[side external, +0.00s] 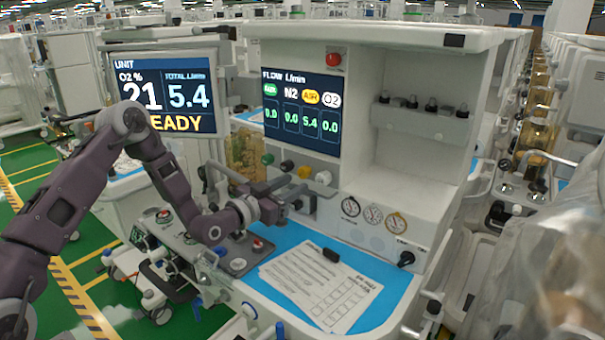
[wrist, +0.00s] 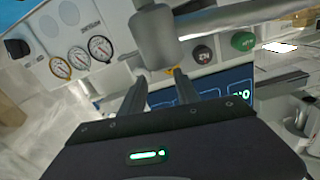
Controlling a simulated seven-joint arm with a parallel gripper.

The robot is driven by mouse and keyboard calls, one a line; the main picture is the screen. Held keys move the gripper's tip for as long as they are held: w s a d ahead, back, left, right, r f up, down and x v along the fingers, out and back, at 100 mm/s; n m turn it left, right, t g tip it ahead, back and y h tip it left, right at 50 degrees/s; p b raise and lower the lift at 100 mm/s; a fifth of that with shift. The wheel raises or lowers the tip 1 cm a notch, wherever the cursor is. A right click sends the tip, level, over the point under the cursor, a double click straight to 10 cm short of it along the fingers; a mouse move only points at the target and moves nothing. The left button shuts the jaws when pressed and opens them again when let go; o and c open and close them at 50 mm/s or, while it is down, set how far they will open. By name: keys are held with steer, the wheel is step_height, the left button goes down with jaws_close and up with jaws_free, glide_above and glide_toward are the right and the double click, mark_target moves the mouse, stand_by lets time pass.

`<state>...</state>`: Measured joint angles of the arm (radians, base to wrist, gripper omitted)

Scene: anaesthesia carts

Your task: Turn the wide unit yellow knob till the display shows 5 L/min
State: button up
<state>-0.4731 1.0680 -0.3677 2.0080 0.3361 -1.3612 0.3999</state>
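The yellow knob (side external: 305,172) sits in the row on the wide unit's panel, between a black knob (side external: 287,166) and a white knob (side external: 323,178). The flow display (side external: 300,100) reads 5.4 under the yellow air label and 0.0 in the other columns. The left screen (side external: 165,95) shows total 5.4 L/min and O2 21%. My gripper (side external: 308,196) is in front of and below the knobs. In the wrist view my gripper (wrist: 158,77) has its two fingers apart, with nothing seen between them.
The grey post and bar (wrist: 154,38) cross the wrist view close to my fingers. The green knob (wrist: 243,41) shows beyond them. Gauges (side external: 373,214) are at the lower right of the panel. A paper checklist (side external: 320,285) lies on the blue mat (side external: 385,312) below.

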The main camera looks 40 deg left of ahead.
mark_target(301, 174)
steer(key=shift+n+y, duration=0.3)
steer(key=shift+y, duration=0.3)
steer(key=w, duration=0.2)
steer(key=w+a, duration=0.1)
steer(key=w, duration=0.4)
steer(key=shift+w+a+r, duration=0.1)
steer(key=shift+a, duration=0.2)
jaws_close()
steer(key=shift+n, duration=0.8)
